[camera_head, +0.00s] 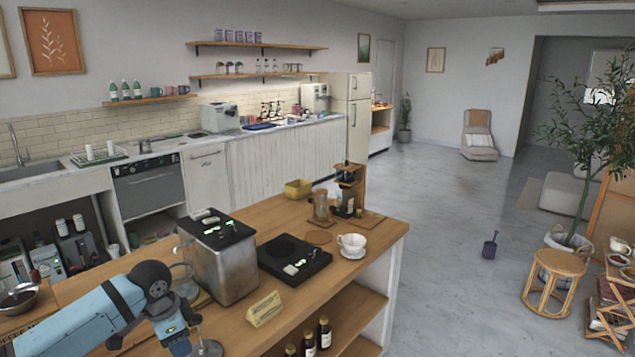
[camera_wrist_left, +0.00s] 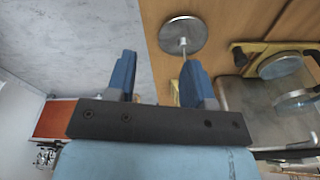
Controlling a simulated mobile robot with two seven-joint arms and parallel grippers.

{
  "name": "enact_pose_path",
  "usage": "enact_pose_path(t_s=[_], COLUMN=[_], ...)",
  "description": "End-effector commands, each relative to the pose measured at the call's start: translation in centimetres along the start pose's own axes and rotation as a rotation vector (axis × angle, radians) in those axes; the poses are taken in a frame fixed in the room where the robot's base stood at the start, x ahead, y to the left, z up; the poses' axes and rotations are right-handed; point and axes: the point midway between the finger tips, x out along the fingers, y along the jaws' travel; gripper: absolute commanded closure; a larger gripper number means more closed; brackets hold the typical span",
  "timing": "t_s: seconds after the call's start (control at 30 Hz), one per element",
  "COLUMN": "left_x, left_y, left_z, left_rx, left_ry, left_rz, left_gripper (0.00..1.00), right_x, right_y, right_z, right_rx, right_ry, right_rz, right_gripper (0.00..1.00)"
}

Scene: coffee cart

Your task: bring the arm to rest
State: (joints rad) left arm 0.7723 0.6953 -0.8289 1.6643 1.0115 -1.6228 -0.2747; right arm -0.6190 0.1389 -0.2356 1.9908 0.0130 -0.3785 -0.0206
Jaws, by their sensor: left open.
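My left arm, light blue with a dark wrist joint, reaches in from the lower left of the head view. Its gripper is low at the near left of the wooden cart top (camera_head: 280,212), partly cut off by the bottom edge. In the left wrist view the two blue fingers of my left gripper (camera_wrist_left: 157,82) stand apart, with nothing held between them. A round metal disc on a thin stem (camera_wrist_left: 183,34) shows just beyond the right-hand finger; I cannot tell whether they touch. My right gripper is in neither view.
A metal-sided machine (camera_head: 222,268) stands on the cart close to the arm. A black scale-like plate (camera_head: 293,257), a small yellow sign (camera_head: 264,309) and a white cup (camera_head: 351,243) stand to its right. Bottles (camera_head: 324,334) stand on the lower shelf.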

Motion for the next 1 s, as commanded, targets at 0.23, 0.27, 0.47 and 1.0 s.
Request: enact_pose_path(t_s=[0.23,0.27,0.47,1.0], left_x=[6.5,7.2,11.2,12.5], left_y=[6.6,7.6,14.2,27.6], left_z=[-2.4,-2.6,-3.0,7.4], left_rx=[-0.048,-0.060,-0.180,-0.574], left_ry=[0.201,0.233,0.448,0.793], left_rz=[-0.005,-0.006,-0.032,-0.268], left_gripper=[0.52,0.52,0.52,0.52], right_x=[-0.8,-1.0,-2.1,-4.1], right_y=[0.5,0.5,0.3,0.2], right_z=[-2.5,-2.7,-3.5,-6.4], right_rx=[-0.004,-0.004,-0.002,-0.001], right_ry=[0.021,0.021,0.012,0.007], right_rz=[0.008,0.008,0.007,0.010], right_gripper=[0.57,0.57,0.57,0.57])
